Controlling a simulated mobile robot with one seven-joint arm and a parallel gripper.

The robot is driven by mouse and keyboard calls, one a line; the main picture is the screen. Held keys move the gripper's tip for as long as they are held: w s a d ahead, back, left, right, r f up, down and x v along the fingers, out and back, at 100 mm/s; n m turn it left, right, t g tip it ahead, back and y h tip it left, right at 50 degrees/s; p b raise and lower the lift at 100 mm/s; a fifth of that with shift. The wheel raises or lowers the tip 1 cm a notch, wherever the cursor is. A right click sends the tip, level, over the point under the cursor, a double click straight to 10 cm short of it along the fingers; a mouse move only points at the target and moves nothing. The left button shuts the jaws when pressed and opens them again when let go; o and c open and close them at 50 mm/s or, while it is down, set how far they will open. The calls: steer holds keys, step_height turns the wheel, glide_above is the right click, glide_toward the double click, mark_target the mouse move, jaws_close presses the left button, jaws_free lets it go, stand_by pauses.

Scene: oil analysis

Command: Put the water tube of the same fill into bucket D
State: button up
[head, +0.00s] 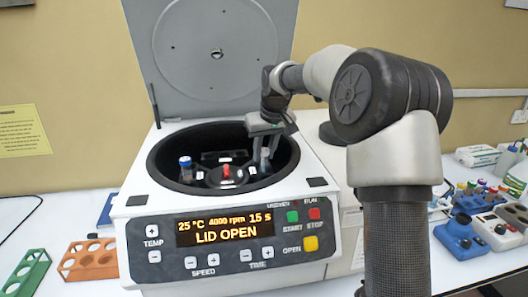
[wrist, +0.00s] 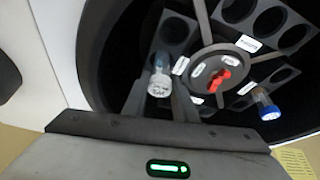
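A clear tube with a whitish cap (wrist: 159,88) stands in a bucket of the centrifuge rotor; in the head view it is at the right of the bowl (head: 264,163). My gripper (wrist: 160,97) is over this bucket, with one finger on each side of the tube. The fingers look spread wider than the tube, so the gripper appears open around it. A blue-capped tube (wrist: 268,111) stands in the opposite bucket, at the left of the bowl in the head view (head: 186,166). Bucket labels are too small to read. The fill levels cannot be told.
The centrifuge (head: 232,226) has its lid (head: 216,60) raised behind the bowl, and its display reads LID OPEN. The rotor has a red centre knob (wrist: 220,80). An orange rack (head: 88,262) and a green rack (head: 24,272) stand at left; blue equipment (head: 458,238) is at right.

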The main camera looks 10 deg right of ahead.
steer(key=o, duration=0.5)
steer(key=v, duration=1.7)
steer(key=s+f, duration=0.3)
steer(key=s, duration=0.8)
steer(key=s+f+m+p, duration=0.1)
steer(key=s+f, duration=0.2)
steer(key=s, duration=0.8)
steer(key=s+a+f+m+t+p, duration=0.1)
steer(key=s+f, duration=0.2)
steer(key=s, duration=0.8)
steer(key=shift+s+f+h, duration=0.2)
steer(key=shift+h, duration=0.2)
steer(key=shift+a, duration=0.1)
